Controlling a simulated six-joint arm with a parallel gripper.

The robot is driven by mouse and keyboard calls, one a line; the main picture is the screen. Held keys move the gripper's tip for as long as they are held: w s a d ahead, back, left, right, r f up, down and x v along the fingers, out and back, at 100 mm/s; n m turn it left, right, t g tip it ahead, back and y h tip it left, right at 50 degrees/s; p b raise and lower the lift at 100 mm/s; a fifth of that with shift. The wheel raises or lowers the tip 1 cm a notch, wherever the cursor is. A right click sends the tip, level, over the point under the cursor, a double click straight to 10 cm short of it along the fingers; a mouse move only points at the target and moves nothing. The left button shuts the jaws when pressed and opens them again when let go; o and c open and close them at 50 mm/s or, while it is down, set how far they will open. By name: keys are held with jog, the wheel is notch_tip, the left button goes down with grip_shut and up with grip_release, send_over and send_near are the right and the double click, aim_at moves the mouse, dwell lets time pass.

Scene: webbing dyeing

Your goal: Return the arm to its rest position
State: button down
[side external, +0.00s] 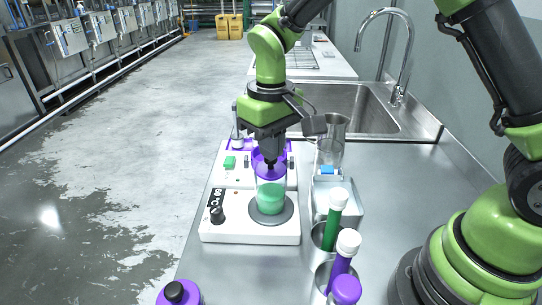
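My gripper (270,158) points straight down in the side external view, at the end of my green and black arm. Its dark fingertips are at or just above a purple lid-like piece (271,173). I cannot tell whether they touch or grip it. Below the purple piece is a clear vessel with green contents (271,198). It stands on the round grey plate of a white heater unit (222,233) with a black knob. The finger gap is too small and dark to read.
A metal rack (349,213) and white-capped green (332,228) and purple (341,265) tubes stand right of the heater. A sink (347,105) with a tall tap (402,60) lies farther back.

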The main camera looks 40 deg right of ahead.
dwell(0.3)
jog(key=shift+r, duration=3.5)
jog(key=shift+s+d+r, duration=0.1)
jog(key=shift+s+r, duration=0.05)
jog(key=shift+r, duration=0.1)
jog(key=s+d+r+m+t+y, duration=0.1)
jog(key=s+d+r+m+t, duration=0.1)
jog(key=s, duration=0.7)
jog(key=s+d+r+m+t+y, duration=0.1)
jog(key=s+d+r+m+t, duration=0.1)
jog(key=s+r+t, duration=0.3)
jog(key=s, duration=0.4)
jog(key=shift+s+d+r, duration=0.15)
jog(key=shift+d+r, duration=0.05)
jog(key=shift+d, duration=0.05)
